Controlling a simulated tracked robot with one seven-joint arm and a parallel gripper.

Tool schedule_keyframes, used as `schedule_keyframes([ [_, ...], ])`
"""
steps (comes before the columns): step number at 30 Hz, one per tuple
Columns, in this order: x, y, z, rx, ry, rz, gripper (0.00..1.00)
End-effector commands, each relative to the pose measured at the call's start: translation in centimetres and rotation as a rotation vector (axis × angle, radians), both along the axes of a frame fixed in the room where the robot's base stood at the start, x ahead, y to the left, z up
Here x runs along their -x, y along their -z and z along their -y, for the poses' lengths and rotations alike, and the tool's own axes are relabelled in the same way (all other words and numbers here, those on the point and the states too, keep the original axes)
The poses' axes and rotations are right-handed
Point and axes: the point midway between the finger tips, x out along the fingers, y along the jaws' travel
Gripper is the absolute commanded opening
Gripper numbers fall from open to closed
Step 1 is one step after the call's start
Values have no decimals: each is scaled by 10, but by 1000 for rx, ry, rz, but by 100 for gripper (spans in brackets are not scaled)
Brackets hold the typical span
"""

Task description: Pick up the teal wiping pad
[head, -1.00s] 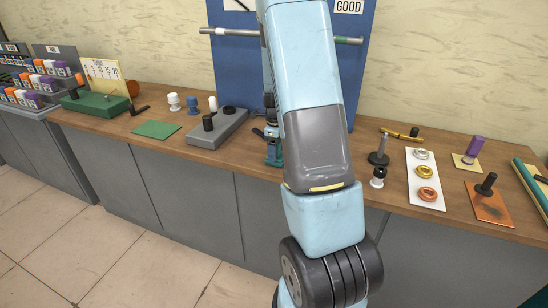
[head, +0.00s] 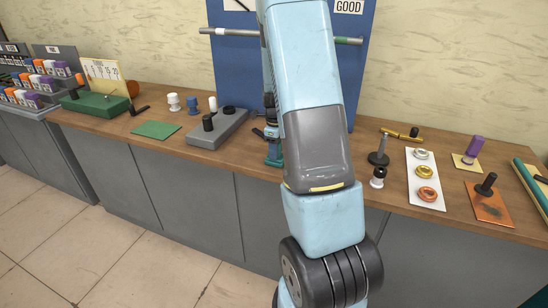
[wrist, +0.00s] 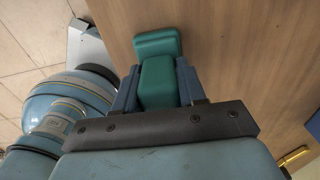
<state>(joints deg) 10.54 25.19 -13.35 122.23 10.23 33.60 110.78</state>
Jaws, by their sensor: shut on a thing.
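The teal wiping pad (wrist: 157,44) shows in the wrist view as a flat rounded block with a raised teal grip (wrist: 158,82) on it. My gripper (wrist: 157,88) has a finger on each side of the grip and is shut on it. Wood worktop lies behind the pad; I cannot tell whether the pad touches it. In the head view, a small teal part of the pad (head: 274,160) shows beside my arm, at the lower end of my gripper (head: 272,138). My arm hides the rest.
A grey block with black knobs (head: 218,130) stands left of my gripper, with a green mat (head: 156,129) further left. Right of my arm are a black-based post (head: 379,157), a white strip with rings (head: 425,180) and an orange plate (head: 490,205). A blue board (head: 235,75) stands behind.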

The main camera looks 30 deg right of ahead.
Motion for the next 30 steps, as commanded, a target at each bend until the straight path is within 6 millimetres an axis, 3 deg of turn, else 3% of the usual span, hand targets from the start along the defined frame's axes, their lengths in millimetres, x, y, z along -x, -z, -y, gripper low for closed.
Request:
schedule_keyframes([
  [8,0,-5,0,1,0,2,0],
  [14,-1,-32,0,1,-1,5,0],
  [25,50,-92,-6,1,0,4,0],
  [30,83,-106,-10,-1,0,3,0],
])
